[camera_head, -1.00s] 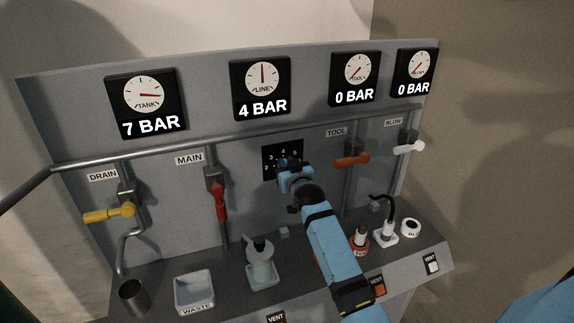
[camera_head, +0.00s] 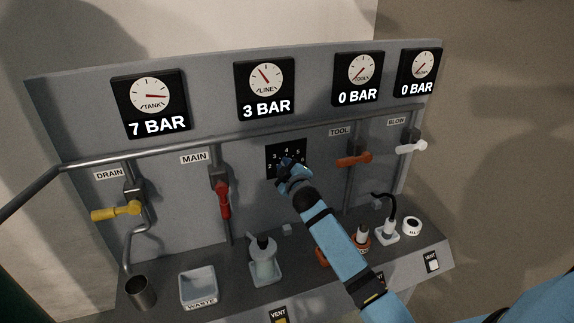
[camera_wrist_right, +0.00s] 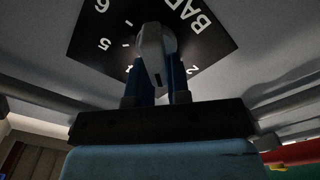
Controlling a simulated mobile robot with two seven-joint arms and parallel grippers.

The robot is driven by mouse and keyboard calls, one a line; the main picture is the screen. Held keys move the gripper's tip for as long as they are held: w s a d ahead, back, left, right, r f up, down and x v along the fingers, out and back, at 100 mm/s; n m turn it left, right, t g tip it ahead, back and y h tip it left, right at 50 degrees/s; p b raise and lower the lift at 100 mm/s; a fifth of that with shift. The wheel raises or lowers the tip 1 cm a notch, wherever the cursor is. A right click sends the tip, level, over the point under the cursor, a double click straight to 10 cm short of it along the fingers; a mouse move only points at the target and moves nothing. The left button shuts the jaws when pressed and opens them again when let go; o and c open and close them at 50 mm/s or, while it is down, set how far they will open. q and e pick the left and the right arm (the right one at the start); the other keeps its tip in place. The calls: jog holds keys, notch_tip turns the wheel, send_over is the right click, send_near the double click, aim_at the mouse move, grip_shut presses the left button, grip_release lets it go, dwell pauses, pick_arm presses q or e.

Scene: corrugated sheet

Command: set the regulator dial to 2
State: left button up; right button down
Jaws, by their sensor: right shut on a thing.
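The regulator dial is a grey knob (camera_wrist_right: 155,48) on a black number plate (camera_head: 274,152) below the LINE gauge. My right gripper (camera_head: 291,170) is shut on the knob; its blue fingers (camera_wrist_right: 160,75) stand on either side of it in the right wrist view. There the knob's marked end points between the 4 and the 2, and the 3 is hidden. The LINE gauge (camera_head: 264,77) shows 3 BAR. My left gripper is not in view.
The TANK gauge (camera_head: 149,96) shows 7 BAR; the TOOL gauge (camera_head: 361,70) and BLOW gauge (camera_head: 421,65) show 0 BAR. The red MAIN lever (camera_head: 224,200) hangs left of the dial, and the orange TOOL lever (camera_head: 354,159) is close on its right.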

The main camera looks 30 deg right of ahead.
jog(key=n, duration=0.3)
jog(key=shift+a+f+n, duration=0.1)
jog(key=shift+f+n, duration=0.15)
jog(key=shift+n, duration=0.15)
jog(key=shift+f+n, duration=0.15)
jog(key=shift+n, duration=0.8)
jog(key=shift+f+n, duration=0.1)
jog(key=shift+n, duration=0.85)
jog(key=c, duration=1.1)
grip_release()
jog(key=shift+a+f, duration=0.1)
jog(key=b+v, duration=0.2)
jog(key=v, duration=1.1)
jog(key=shift+s, duration=0.4)
